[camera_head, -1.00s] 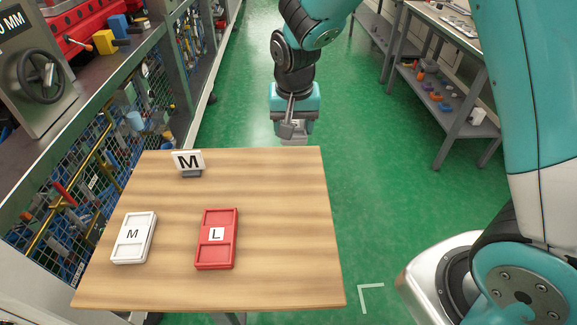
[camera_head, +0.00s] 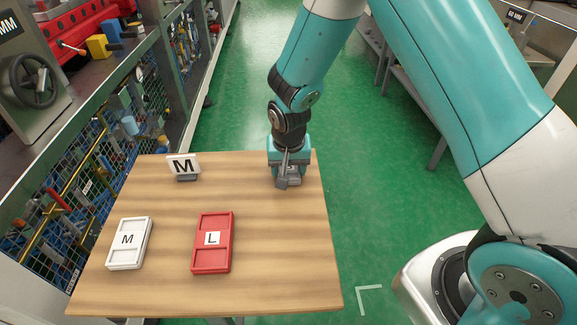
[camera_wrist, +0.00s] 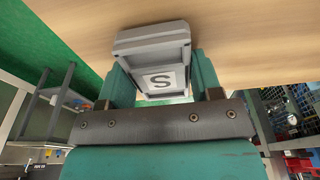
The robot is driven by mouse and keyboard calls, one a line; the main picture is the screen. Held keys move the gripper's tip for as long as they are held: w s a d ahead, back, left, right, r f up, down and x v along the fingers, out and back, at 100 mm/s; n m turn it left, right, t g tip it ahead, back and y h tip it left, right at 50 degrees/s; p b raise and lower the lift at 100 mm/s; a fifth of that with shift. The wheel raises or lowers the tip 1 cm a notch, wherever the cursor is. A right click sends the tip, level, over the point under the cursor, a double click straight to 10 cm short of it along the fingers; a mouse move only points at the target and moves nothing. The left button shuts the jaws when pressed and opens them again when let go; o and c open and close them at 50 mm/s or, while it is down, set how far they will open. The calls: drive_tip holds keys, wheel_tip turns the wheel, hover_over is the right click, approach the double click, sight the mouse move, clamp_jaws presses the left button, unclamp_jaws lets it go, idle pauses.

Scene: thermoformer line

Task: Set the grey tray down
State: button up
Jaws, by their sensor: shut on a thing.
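The grey tray, marked "S", is held between the fingers of my gripper (camera_wrist: 160,92) in the wrist view, where the tray (camera_wrist: 152,45) shows with the wood tabletop beyond it. In the head view my gripper (camera_head: 288,178) is over the far right part of the wooden table (camera_head: 270,230), and the small grey tray (camera_head: 289,183) is mostly hidden by it. I cannot tell whether the tray touches the tabletop. A white tray marked "M" (camera_head: 129,258) lies at the near left. A red tray marked "L" (camera_head: 211,263) lies near the middle.
The tabletop between the sign and my gripper is bare, as is the right front. A mesh rack (camera_head: 80,170) with tools runs along the left.

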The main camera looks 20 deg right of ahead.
drive_tip(key=shift+f, duration=0.15)
drive_tip(key=o, duration=0.9)
drive_tip(key=shift+r, duration=0.2)
drive_tip(key=shift+r, duration=0.25)
wheel_tip(320, 180, up, 13)
drive_tip(key=s+a, duration=0.1)
drive_tip(key=s, duration=0.2)
drive_tip(key=s+a+r+n+y, duration=0.1)
drive_tip(key=s+r+n, duration=0.2)
drive_tip(key=s, duration=0.4)
drive_tip(key=s+a+r+n+g+y, duration=0.1)
drive_tip(key=s+a+r+n+y, duration=0.1)
drive_tip(key=s+r+n, duration=0.2)
drive_tip(key=s+a+r+n+y, duration=0.1)
drive_tip(key=s+r+n, duration=0.3)
drive_tip(key=s, duration=0.7)
drive_tip(key=shift+s+a+r+g+y, duration=0.1)
drive_tip(key=shift+a+g+y, duration=0.1)
drive_tip(key=shift+g+y, duration=0.2)
